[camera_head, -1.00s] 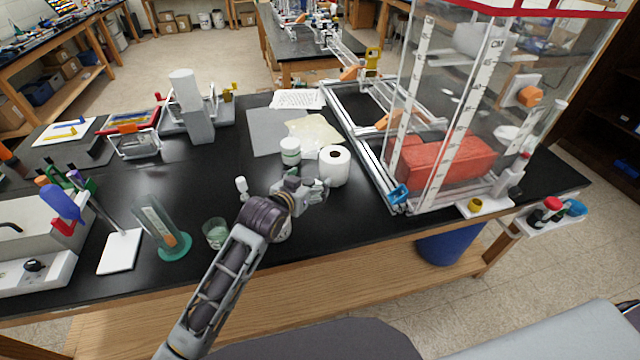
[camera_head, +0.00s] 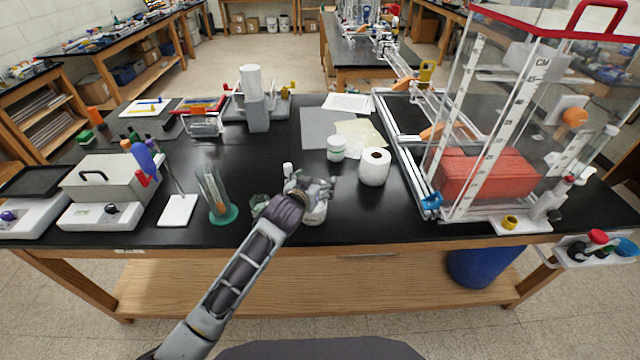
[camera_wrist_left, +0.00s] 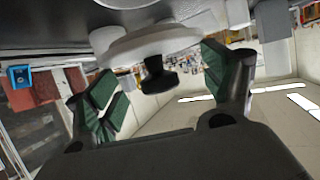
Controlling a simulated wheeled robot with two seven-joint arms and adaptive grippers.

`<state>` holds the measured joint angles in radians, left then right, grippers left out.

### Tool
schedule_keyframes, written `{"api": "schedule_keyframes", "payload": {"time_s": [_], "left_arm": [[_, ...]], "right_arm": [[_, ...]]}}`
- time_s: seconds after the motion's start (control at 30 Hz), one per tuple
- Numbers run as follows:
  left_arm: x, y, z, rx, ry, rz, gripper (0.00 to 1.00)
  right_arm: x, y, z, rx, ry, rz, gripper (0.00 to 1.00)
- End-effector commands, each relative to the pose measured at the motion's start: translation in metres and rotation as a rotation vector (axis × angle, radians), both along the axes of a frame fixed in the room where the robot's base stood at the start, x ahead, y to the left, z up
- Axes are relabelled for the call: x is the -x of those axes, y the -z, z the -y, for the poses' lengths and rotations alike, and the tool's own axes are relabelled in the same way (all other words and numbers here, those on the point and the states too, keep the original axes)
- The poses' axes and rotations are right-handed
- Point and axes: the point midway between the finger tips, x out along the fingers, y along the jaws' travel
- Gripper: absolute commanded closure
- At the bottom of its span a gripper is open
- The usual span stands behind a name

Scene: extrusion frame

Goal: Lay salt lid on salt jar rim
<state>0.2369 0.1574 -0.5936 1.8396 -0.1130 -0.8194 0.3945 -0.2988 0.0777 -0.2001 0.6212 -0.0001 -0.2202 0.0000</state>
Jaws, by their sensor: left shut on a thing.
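My left gripper (camera_head: 316,188) is over a pale jar (camera_head: 315,216) near the front edge of the black bench, and it hides most of the jar. I take this to be the salt jar. In the left wrist view, the white round salt lid (camera_wrist_left: 150,45) with a black knob (camera_wrist_left: 158,78) sits between the two green-padded fingers (camera_wrist_left: 165,92). The gripper is shut on the lid. A pale rounded shape lies right behind the lid there. I cannot tell whether lid and rim touch. My right gripper is out of view.
A clear tank (camera_head: 500,130) fills the right.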

Motion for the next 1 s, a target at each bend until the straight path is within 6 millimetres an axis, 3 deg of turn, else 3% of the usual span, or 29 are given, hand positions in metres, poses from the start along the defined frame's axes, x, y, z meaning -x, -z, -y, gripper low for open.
{"api": "schedule_keyframes", "payload": {"time_s": [1.0], "left_arm": [[-0.0040, -0.0018, -0.0068, -0.001, -0.093, 0.002, 0.42]], "right_arm": [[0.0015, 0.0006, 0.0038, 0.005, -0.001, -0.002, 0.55]]}}
